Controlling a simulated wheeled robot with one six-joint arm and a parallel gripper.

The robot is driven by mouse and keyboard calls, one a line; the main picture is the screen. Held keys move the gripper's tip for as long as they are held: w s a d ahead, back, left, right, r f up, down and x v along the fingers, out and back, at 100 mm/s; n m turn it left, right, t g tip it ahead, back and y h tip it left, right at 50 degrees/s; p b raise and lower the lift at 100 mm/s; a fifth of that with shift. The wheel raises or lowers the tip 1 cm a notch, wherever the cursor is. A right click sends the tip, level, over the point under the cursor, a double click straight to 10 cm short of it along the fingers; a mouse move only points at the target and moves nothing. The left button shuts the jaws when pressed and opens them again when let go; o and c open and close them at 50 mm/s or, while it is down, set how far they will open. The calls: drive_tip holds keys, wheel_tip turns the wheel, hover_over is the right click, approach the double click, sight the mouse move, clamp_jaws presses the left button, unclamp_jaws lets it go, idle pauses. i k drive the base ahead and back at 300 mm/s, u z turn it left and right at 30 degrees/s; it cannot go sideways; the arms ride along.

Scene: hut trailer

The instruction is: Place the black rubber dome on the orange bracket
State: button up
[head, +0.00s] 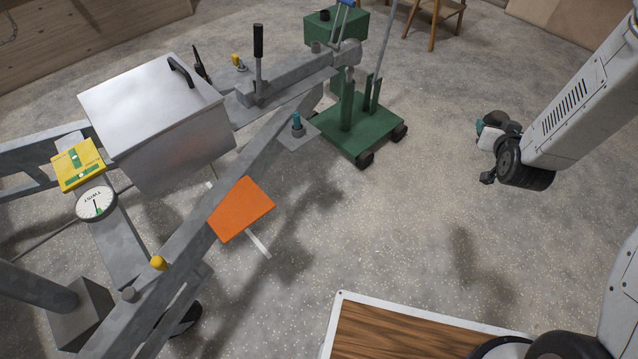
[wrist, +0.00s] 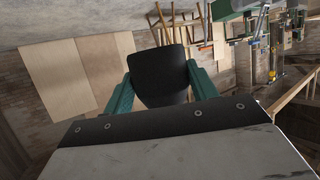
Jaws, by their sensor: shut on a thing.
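The black rubber dome (wrist: 158,78) sits between the two teal fingers of my gripper (wrist: 157,88) in the wrist view. The gripper is shut on it, with a finger against each side. In the head view my gripper (head: 489,128) is at the right, well above the floor and far from the trailer; the dome cannot be told apart there from the dark wrist parts. The orange bracket (head: 241,208) is a flat, tilted orange plate beside the grey trailer beam, left of centre. Its top is bare.
A silver box (head: 150,110) with a black handle stands on the trailer. A green wheeled stand (head: 350,125) is behind the beam. A wood-topped surface (head: 400,335) with a white rim lies at the front. Open floor separates my gripper from the trailer.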

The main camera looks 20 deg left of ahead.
sight(235, 206)
drive_tip(key=k, duration=0.7)
drive_tip(key=u, duration=0.85)
drive_tip(key=i, duration=0.5)
drive_tip(key=z, duration=0.05)
